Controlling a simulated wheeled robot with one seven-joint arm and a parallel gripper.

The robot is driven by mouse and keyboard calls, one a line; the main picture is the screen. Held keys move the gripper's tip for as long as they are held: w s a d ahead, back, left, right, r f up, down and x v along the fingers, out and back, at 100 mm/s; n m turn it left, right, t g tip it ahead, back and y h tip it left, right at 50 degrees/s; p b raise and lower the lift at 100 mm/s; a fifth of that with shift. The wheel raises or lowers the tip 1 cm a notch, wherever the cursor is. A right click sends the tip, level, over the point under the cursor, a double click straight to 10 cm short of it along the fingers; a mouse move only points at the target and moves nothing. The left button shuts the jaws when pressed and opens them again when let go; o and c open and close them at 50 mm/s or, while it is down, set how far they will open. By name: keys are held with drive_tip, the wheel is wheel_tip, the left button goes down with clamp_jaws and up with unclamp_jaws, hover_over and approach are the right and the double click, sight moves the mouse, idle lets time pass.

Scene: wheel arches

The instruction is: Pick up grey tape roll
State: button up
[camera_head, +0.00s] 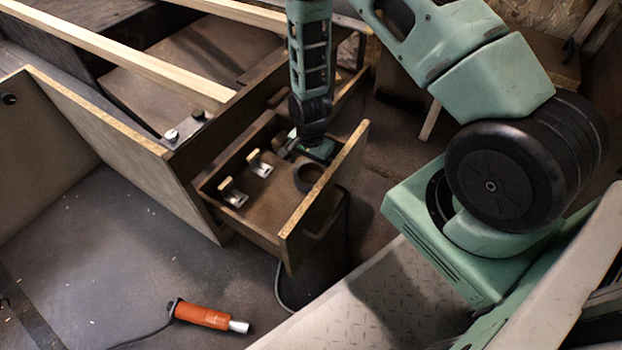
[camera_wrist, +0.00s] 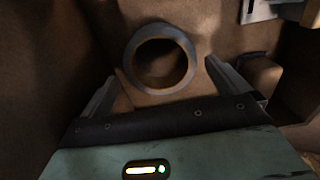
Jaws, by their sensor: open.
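The grey tape roll (camera_head: 309,177) lies in the open wooden drawer (camera_head: 293,229), near the drawer's front panel. In the wrist view the grey tape roll (camera_wrist: 160,42) shows as a ring with its hole facing the camera. It sits ahead of and between the two fingers. My gripper (camera_head: 318,152) reaches down into the drawer, just beyond the roll in the head view. In the wrist view my gripper (camera_wrist: 165,88) has its fingers spread apart with nothing between their bases. Whether a fingertip touches the roll cannot be told.
Two metal brackets with wooden blocks lie in the drawer, a nearer one (camera_head: 233,193) and a farther one (camera_head: 260,164). The drawer walls stand close around my gripper. An orange-handled tool (camera_head: 205,316) with a cable lies on the floor.

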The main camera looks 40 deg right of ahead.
sight(311, 180)
wheel_tip(311, 180, down, 4)
drive_tip(key=b, duration=0.2)
drive_tip(key=shift+f+b, duration=0.2)
drive_tip(key=shift+b, duration=0.15)
drive_tip(key=shift+r, duration=0.1)
drive_tip(key=c, duration=0.8)
drive_tip(key=shift+c, duration=0.2)
